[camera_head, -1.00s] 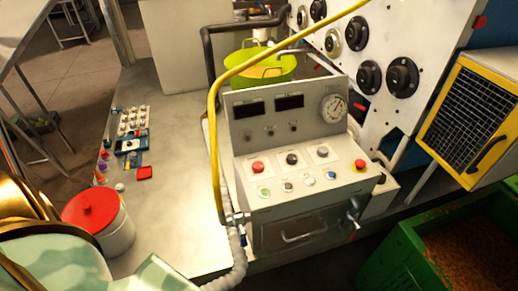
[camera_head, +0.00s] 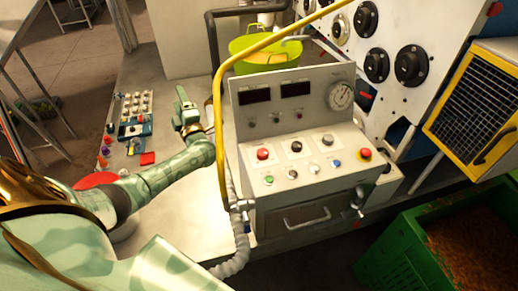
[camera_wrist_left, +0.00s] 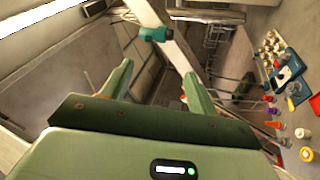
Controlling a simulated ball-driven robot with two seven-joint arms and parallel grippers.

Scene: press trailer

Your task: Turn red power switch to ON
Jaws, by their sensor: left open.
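The grey control box (camera_head: 300,130) stands on the bench right of my left arm. On its sloped panel are a red knob (camera_head: 262,154) at the left, black knobs, and a red knob on a yellow base (camera_head: 365,154) at the right. I cannot read any labels, so which red one is the power switch is unclear. My left gripper (camera_head: 184,98) is raised left of the box, apart from it. In the left wrist view its two fingers (camera_wrist_left: 158,82) are spread with nothing between them. The control box does not show there. My right gripper is not in view.
A yellow hose (camera_head: 219,120) arches between my left gripper and the box. A lime-green tub (camera_head: 262,50) stands behind the box. A red-lidded jar (camera_head: 97,180) is partly hidden by my arm. Small bottles and trays (camera_head: 135,128) lie left. A green crate (camera_head: 395,262) stands lower right.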

